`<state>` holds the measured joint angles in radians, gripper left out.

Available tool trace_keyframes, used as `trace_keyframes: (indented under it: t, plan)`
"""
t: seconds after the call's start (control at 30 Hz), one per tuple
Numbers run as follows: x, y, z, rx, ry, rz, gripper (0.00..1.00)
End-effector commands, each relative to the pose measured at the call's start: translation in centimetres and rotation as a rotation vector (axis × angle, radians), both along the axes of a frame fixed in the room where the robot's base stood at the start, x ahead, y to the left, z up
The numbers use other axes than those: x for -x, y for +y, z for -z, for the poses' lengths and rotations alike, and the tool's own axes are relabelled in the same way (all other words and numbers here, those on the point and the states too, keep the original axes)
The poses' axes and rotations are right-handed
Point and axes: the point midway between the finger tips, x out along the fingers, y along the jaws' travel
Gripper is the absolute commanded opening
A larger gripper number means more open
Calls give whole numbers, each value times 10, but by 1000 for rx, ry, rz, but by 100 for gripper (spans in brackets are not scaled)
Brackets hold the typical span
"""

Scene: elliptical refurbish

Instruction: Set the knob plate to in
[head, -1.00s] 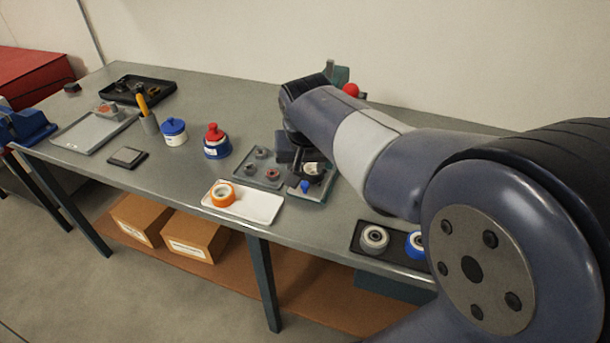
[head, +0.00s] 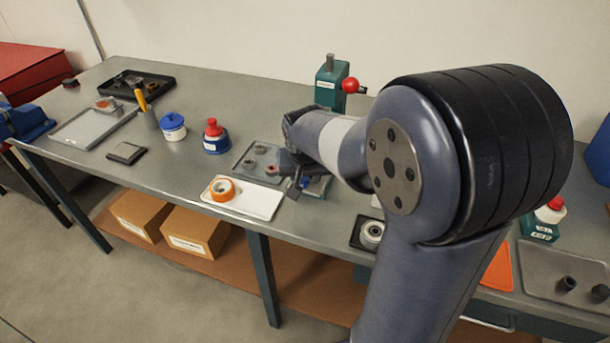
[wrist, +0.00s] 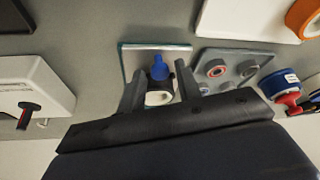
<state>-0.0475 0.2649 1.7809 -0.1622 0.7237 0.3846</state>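A small plate with a pale top and teal edge (wrist: 135,55) lies on the bench in the wrist view. A blue pointed knob (wrist: 159,68) and a white round part with a dark rim (wrist: 160,97) are on or above it. My gripper (wrist: 158,76) has its fingers apart, one on each side of the blue knob, with visible gaps. In the head view my gripper (head: 293,180) is low over the bench, and the plate (head: 318,187) is partly hidden behind it. I cannot tell which part is the knob plate.
A grey tray with small rings (wrist: 235,65) lies beside the plate. A white tray with an orange ring (head: 262,203) is at the front edge. A teal press with a red ball (head: 330,85) stands behind.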

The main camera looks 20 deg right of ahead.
Motion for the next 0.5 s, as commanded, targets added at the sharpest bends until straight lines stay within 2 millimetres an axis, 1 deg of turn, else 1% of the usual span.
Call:
trace_keyframes:
  t: [0.03, 0.07, 0.37, 0.5]
  plan:
    - [0, 0, 0, 0, 0, 0, 28]
    - [0, 0, 0, 0, 0, 0, 26]
    - [0, 0, 0, 0, 0, 0, 1]
    - [0, 0, 0, 0, 0, 0, 0]
